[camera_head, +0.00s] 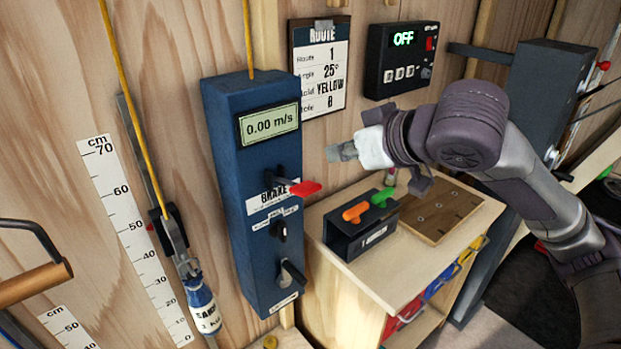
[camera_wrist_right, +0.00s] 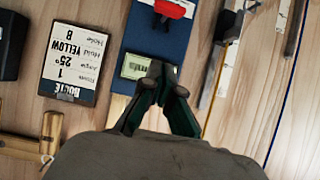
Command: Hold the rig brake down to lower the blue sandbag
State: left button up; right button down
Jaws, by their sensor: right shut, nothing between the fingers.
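The rig is a tall blue box (camera_head: 228,160) on the wooden wall, with a display (camera_head: 270,123) reading 0.00 m/s. Its brake lever has a red tip (camera_head: 305,188) and sticks out above the BRAKE label. The red tip also shows at the top of the right wrist view (camera_wrist_right: 172,8). The blue sandbag (camera_head: 203,302) hangs left of the box, beside the cm scale, near its low end. My right gripper (camera_head: 342,152) is shut and empty, up and right of the red tip, apart from it. My left gripper is out of view.
A wooden cabinet (camera_head: 400,265) stands right of the rig. On it are a black block with orange and green levers (camera_head: 360,228) and a wooden board (camera_head: 440,208). A route card (camera_head: 320,70) and an OFF panel (camera_head: 400,60) hang behind. A wooden handle (camera_head: 30,283) juts in at left.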

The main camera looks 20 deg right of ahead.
jog(key=shift+w+f, duration=0.1)
jog(key=shift+w, duration=0.05)
jog(key=p, duration=0.3)
send_over(310, 188)
jog(key=f, duration=0.4)
jog(key=shift+w+a+f, duration=0.1)
jog(key=shift+w+f, duration=0.1)
jog(key=shift+f, duration=0.05)
notch_tip(310, 188, down, 3)
jog(key=shift+s+f, duration=0.1)
jog(key=shift+f, duration=0.1)
jog(key=shift+s+d+f, duration=0.2)
jog(key=shift+s+f, duration=0.05)
jog(key=shift+f, duration=0.25)
jog(key=shift+w+a, duration=0.1)
jog(key=shift+a, duration=0.05)
jog(key=shift+f, duration=0.1)
